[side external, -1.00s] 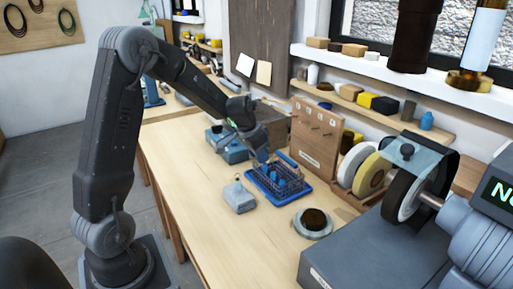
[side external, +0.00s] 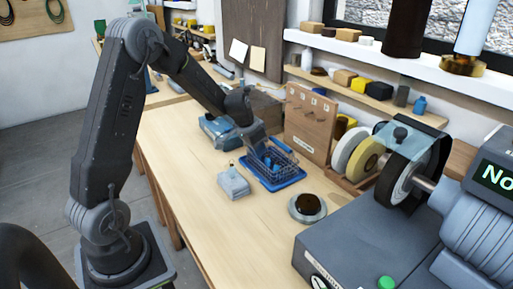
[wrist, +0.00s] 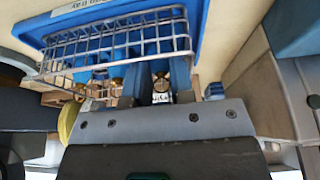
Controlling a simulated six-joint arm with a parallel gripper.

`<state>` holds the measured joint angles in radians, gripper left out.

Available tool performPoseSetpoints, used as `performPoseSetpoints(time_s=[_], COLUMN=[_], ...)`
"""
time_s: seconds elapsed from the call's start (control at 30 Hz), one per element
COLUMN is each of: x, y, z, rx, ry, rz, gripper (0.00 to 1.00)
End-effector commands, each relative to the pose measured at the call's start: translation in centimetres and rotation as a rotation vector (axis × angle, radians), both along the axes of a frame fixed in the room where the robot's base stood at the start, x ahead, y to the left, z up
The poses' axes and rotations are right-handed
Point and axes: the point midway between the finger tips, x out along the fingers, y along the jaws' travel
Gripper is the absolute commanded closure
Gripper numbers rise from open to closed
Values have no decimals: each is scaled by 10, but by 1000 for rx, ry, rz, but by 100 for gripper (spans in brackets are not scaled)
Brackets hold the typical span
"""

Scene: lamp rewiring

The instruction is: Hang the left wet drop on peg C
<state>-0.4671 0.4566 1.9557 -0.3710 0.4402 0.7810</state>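A wire basket (side external: 284,172) with a blue tray stands on the bench; the basket also shows in the wrist view (wrist: 80,50). My gripper (side external: 266,155) is low at the basket, pointing down. In the wrist view, the two blue fingers of my gripper (wrist: 160,78) are apart. A small brass-coloured piece (wrist: 161,86) shows in the gap between them, and another (wrist: 116,86) to the left; contact cannot be made out. The drops themselves are mostly hidden by wires and fingers. A wooden peg board (side external: 308,125) with several small pegs stands behind the basket; peg letters are unreadable.
A grey box (side external: 233,184) sits left of the basket and a blue box (side external: 221,133) behind it. A round dish with dark contents (side external: 308,206) lies in front. A wheel machine (side external: 395,185) fills the right. The near-left bench top is clear.

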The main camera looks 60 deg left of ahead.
Motion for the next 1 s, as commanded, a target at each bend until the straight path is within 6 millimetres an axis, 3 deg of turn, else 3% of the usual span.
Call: performPoseSetpoints(time_s=[0.33, 1.0], x=[0, 0], y=[0, 0], z=[4, 48], rx=[0, 0], ry=[-1, -1], rz=[0, 0], gripper=[89, 89])
